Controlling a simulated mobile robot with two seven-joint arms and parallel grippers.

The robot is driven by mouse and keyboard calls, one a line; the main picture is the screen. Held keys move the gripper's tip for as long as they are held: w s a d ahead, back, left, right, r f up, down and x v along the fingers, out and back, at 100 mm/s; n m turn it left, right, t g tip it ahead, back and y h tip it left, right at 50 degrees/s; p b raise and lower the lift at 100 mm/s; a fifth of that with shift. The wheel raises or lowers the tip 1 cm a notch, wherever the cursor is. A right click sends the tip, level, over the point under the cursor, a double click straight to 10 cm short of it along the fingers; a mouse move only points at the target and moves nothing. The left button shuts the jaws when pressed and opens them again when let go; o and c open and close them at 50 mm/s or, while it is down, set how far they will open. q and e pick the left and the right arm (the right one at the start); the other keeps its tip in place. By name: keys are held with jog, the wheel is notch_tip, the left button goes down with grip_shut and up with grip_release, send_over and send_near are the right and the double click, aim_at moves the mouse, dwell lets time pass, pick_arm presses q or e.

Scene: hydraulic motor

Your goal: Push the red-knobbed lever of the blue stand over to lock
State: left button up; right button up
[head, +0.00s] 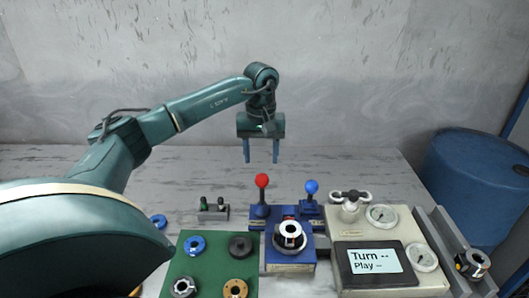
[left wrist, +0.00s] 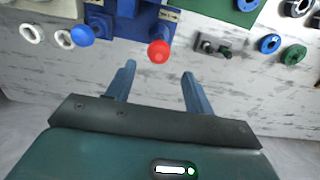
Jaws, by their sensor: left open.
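The blue stand (head: 273,240) sits at the middle of the table and holds a round metal part with a dark ring. Its red-knobbed lever (head: 262,188) stands about upright at the stand's back left corner. The red knob also shows in the left wrist view (left wrist: 159,51), ahead of my fingers. A second lever with a blue knob (head: 311,188) stands to its right. My left gripper (head: 261,156) is open and empty, above the table behind the red knob and apart from it. Its two fingers show in the left wrist view (left wrist: 157,78). My right gripper is not in view.
A green mat (head: 213,267) with several ring parts lies left of the stand. A small grey holder (head: 213,212) stands behind it. A cream gauge panel (head: 383,224) with a display is at right, beside a grey rail (head: 447,250). A blue barrel (head: 476,180) stands beyond the table.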

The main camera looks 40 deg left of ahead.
aim_at(262, 174)
pick_arm(q)
notch_tip(262, 174, down, 6)
jog(key=b, duration=0.5)
jog(key=shift+d+f, duration=0.1)
jog(key=shift+f, duration=0.05)
jog(key=shift+f+b, duration=0.45)
jog(key=shift+f, duration=0.85)
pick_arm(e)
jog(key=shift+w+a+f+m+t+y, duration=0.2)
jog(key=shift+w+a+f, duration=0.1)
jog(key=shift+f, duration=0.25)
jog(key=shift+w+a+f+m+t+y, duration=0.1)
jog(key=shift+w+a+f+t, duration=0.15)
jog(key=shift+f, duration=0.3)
pick_arm(q)
jog(key=shift+c, duration=0.5)
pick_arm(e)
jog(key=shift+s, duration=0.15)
pick_arm(q)
jog(key=c, duration=0.5)
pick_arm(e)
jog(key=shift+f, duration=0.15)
